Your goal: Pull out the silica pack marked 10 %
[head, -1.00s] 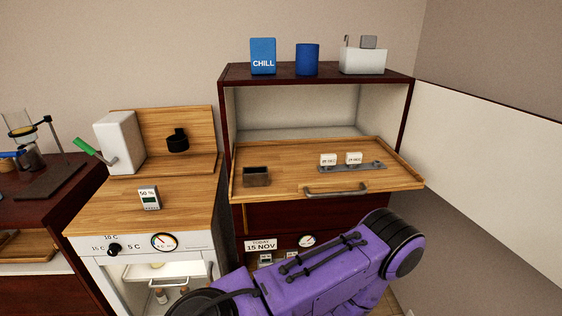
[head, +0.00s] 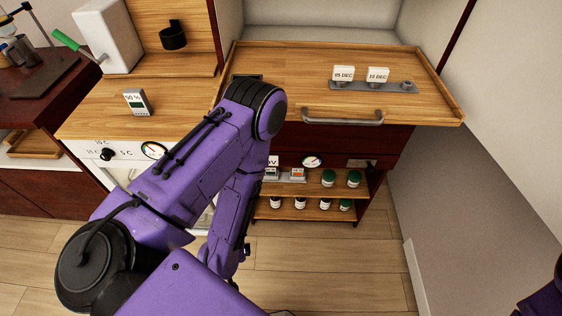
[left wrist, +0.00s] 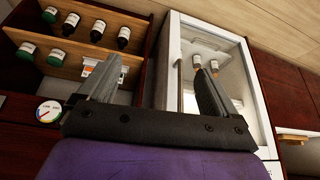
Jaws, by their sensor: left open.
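In the head view two small packs stand on the upper shelf of the open cabinet: one with a green patch (head: 271,173), partly behind my arm, and one with an orange patch (head: 297,174). Their marks are too small to read. A pack marked 50 % (head: 135,102) stands on the wooden counter. My left gripper (left wrist: 155,92) is open and empty in the left wrist view. A white pack with orange (left wrist: 86,70) shows beyond its left finger, partly covered and apart from it. In the head view my arm hides most of this gripper. My right gripper is out of view.
Floor (head: 320,260) is clear in front.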

